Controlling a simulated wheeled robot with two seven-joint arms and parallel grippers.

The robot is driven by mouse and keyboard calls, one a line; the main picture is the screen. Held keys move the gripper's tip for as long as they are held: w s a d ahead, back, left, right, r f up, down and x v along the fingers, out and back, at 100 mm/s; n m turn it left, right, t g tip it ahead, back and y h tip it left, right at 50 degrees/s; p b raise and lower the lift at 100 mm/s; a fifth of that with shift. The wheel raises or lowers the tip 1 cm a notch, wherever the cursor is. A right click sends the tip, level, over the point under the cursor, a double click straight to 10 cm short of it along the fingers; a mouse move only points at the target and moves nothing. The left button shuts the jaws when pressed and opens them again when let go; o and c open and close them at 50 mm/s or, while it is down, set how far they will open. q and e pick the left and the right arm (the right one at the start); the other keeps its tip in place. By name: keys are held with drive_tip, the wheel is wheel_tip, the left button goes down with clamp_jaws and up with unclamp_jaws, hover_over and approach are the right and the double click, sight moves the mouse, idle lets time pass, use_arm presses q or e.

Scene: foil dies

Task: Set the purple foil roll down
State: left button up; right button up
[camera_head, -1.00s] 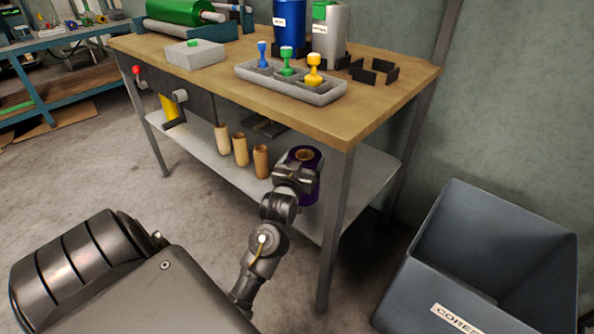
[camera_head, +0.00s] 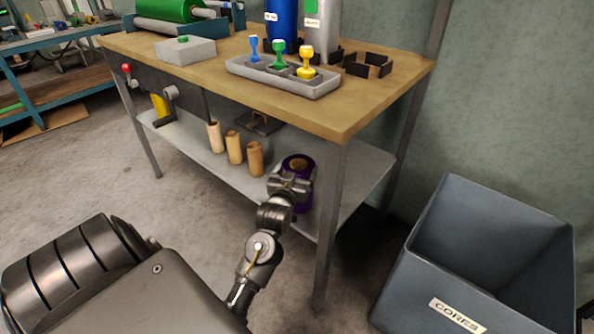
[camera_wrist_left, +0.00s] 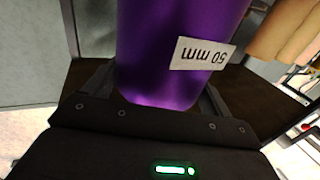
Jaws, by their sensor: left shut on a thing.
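The purple foil roll (camera_head: 306,197) is upright at the right end of the bench's grey lower shelf (camera_head: 350,185), near the front leg. Its hollow brown core shows on top. I cannot tell if its base touches the shelf, as my gripper and arm hide it. In the left wrist view the roll (camera_wrist_left: 170,75) fills the middle, with a "50 mm" label. My left gripper (camera_head: 290,183) is shut on the roll from the front; its fingers lie either side of it in the wrist view. My right gripper is not in view.
Several tan cores (camera_head: 234,147) stand on the shelf left of the roll. The bench's front leg (camera_head: 330,230) is just right of my gripper. A grey bin labelled "CORES" (camera_head: 400,290) stands at right. A tray (camera_head: 285,82) of stamps is on the benchtop.

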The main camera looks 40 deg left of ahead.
use_arm(q)
drive_tip(key=o, duration=1.9)
drive_tip(key=shift+r, duration=0.1)
drive_tip(key=shift+s+d, duration=0.15)
drive_tip(key=shift+s, duration=0.2)
drive_tip(key=p+v, duration=0.2)
drive_tip(key=v, duration=0.9)
drive_tip(key=shift+s, duration=0.2)
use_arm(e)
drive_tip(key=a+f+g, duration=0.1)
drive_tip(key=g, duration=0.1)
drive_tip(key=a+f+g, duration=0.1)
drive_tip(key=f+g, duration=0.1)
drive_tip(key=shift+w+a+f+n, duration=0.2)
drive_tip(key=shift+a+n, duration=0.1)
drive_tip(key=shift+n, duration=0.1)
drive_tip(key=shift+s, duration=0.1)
